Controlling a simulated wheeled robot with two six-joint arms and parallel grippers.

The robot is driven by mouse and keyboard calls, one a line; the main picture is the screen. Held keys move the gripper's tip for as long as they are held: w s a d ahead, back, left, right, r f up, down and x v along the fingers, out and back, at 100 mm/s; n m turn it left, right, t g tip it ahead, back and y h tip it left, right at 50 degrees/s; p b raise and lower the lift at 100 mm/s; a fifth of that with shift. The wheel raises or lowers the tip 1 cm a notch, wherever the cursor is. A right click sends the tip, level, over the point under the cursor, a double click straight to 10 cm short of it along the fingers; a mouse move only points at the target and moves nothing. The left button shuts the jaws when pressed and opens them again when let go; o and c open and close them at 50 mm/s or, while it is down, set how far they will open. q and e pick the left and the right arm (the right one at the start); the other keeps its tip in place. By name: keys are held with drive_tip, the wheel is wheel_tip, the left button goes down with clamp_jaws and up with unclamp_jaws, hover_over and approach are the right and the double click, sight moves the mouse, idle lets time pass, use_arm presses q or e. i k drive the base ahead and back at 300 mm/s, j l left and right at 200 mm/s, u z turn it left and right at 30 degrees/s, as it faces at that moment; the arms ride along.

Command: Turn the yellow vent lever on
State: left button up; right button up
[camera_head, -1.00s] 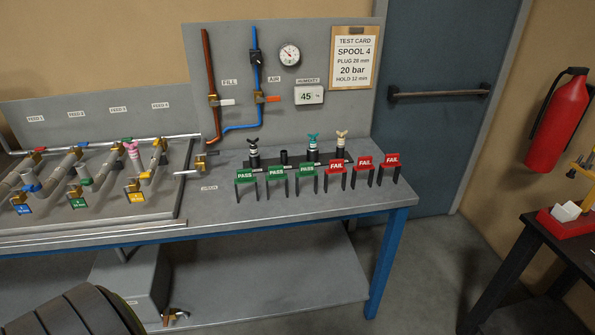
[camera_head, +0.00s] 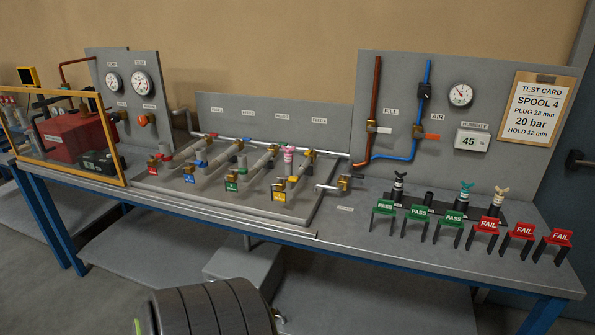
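The yellow lever (camera_head: 293,180) sits at the front end of the rightmost pipe run on the grey panel on the bench. It is small, beside a brass fitting (camera_head: 279,188) with a yellow tag (camera_head: 279,197) below it. Whether it stands on or off is too small to tell. A pink piece (camera_head: 289,154) stands farther back on the same pipe run. Neither of my grippers is in view, and nothing touches the lever.
Pass and fail markers (camera_head: 456,217) stand along the bench's right front. A red machine (camera_head: 68,138) behind a yellow frame is at left. The bench edge before the pipes is clear.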

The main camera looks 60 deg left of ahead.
sight(291, 178)
drive_tip(key=u, duration=0.4)
drive_tip(key=k+u, duration=0.1)
drive_tip(key=u, duration=0.75)
drive_tip(key=j+u, duration=0.1)
drive_tip(key=u, duration=0.7)
drive_tip(key=k+j, duration=0.05)
